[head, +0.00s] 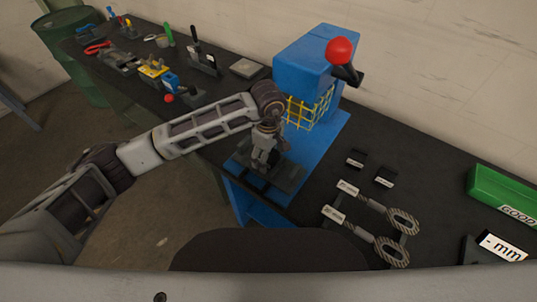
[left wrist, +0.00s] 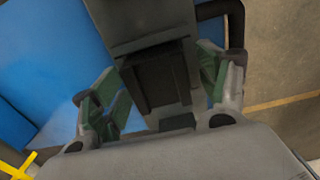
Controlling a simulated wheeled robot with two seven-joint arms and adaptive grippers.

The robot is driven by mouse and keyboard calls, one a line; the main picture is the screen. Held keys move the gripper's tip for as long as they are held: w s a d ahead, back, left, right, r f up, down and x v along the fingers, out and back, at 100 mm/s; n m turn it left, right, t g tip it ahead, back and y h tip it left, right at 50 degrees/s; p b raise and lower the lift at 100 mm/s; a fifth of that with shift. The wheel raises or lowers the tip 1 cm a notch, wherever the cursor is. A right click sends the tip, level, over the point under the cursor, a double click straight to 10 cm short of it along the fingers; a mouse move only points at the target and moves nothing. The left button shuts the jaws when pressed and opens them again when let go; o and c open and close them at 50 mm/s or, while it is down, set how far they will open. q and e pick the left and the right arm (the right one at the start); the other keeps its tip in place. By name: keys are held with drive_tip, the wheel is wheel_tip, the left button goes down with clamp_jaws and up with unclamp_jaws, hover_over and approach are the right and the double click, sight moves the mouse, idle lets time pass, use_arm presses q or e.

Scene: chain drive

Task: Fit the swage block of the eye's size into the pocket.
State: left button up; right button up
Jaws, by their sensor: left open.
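My left gripper (head: 262,163) is open over a dark fixture (head: 284,178) on the front of the blue press (head: 300,60). In the left wrist view the open fingers (left wrist: 160,100) have green pads. A dark, ridged block-like piece (left wrist: 165,78) lies between them, against a grey part; I cannot tell whether it is a swage block seated in the pocket. Two small dark blocks with white labels, one (head: 356,158) and another (head: 384,181), lie on the bench to the right. Two rope eyes, one (head: 403,220) and another (head: 391,251), lie in front of them. The pocket is hidden in the head view.
The press has a yellow guard (head: 310,105) and a red-knobbed lever (head: 340,52). A green GOOD bin (head: 490,190) and a "- mm" display (head: 497,247) stand at the right. Several tools and fixtures crowd the left bench. The bench behind the blocks is clear.

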use_arm(q)
wheel_tip(320, 180, up, 12)
idle(0.8)
idle(0.6)
